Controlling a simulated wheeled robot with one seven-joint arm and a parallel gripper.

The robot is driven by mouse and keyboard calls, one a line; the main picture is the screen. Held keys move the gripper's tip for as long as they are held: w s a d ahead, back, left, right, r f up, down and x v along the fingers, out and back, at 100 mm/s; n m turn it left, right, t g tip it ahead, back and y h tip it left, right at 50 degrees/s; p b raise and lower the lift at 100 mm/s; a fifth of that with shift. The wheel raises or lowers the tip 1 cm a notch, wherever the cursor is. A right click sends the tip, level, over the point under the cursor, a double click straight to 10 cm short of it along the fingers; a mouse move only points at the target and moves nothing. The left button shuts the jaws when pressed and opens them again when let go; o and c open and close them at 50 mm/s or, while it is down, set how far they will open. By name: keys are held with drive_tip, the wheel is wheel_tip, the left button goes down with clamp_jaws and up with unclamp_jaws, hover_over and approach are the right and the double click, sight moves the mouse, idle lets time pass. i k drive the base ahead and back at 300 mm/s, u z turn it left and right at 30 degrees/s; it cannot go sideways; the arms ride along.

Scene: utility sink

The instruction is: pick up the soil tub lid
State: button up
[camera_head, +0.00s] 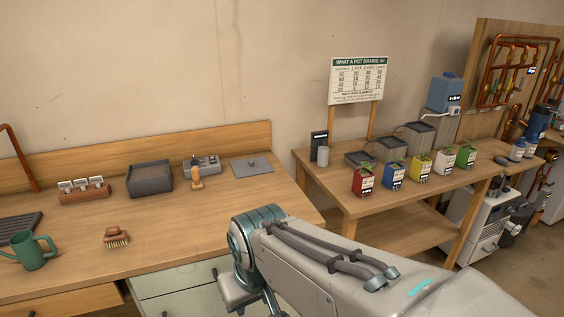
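The soil tub lid looks to be the flat grey plate with a small knob (258,166), lying on the wooden bench near its back right. My arm reaches in from the bottom right. Its end bends down in front of the bench's front edge, well apart from the lid. My gripper (254,306) shows only in part at the bottom edge, partly behind my arm. Its fingers are not clear enough to tell open from shut.
An orange-handled tool (196,180) and a grey block (207,163) stand between tub and lid. The bench front right is clear. A second table (420,193) holds several coloured pots.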

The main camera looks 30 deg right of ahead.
sight(248, 167)
drive_tip(key=z, duration=0.3)
drive_tip(key=i, duration=1)
